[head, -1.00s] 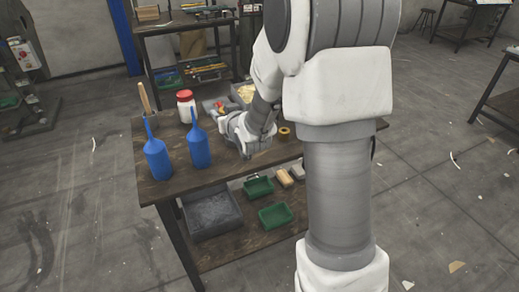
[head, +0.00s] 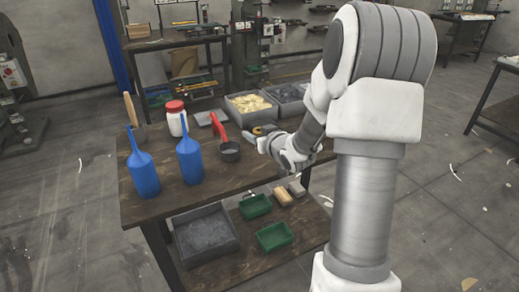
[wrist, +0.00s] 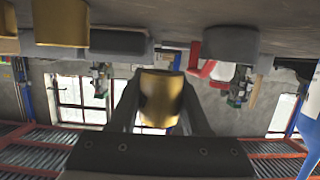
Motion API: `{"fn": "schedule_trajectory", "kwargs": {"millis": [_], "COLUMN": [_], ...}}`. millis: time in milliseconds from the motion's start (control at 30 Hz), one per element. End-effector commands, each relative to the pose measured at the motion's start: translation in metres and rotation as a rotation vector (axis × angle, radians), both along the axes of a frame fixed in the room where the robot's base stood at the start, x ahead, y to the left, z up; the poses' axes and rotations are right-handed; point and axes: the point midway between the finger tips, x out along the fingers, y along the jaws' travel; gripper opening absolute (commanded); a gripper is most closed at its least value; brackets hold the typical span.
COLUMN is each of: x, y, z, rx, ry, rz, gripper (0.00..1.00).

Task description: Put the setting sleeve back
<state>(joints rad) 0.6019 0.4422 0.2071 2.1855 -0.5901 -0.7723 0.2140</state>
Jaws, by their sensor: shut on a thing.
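My gripper (wrist: 160,105) is shut on a brass sleeve, the setting sleeve (wrist: 160,98), which sits between the two fingers in the wrist view. In the head view my gripper (head: 264,144) is over the right part of the workbench (head: 160,205). A small brass-coloured patch shows beside the fingers there, but I cannot tell whether it is the held sleeve. In the wrist view, which looks upside down, a larger brass cylinder (wrist: 62,22) stands on the bench, with another partly cut off at the left edge.
A dark round cup (head: 229,152) and a red handle (head: 218,128) are left of my gripper. Two blue bottles (head: 143,173) (head: 189,158) and a red-lidded jar (head: 176,118) stand further left. Bins of yellow pieces (head: 251,105) and grey pieces (head: 288,93) are behind. Green trays (head: 274,237) lie below.

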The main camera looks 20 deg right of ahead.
Motion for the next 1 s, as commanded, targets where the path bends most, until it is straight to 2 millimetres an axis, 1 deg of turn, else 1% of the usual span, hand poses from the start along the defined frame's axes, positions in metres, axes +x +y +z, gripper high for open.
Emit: {"fn": "schedule_trajectory", "kwargs": {"millis": [33, 100, 233, 400, 500, 733, 867, 900, 967, 1000], "x": [0.000, -0.001, -0.002, -0.002, -0.001, -0.001, -0.001, -0.002, -0.002, -0.002], "y": [-0.007, -0.011, -0.013, -0.013, -0.013, -0.013, -0.013, -0.013, -0.013, -0.013], "z": [-0.004, -0.006, -0.012, -0.039, -0.048, -0.046, -0.051, -0.051, -0.050, -0.050], "rx": [-0.001, 0.000, 0.000, 0.002, 0.000, -0.001, -0.001, -0.001, -0.001, -0.001], "ry": [-0.002, -0.004, -0.003, -0.001, -0.003, -0.004, -0.003, -0.001, -0.001, -0.001], "rz": [-0.002, -0.001, 0.001, 0.000, 0.001, 0.002, 0.001, 0.001, 0.001, 0.001], "gripper": [0.00, 0.00, 0.00, 0.00, 0.00, 0.00, 0.00, 0.51, 0.62, 0.69]}}
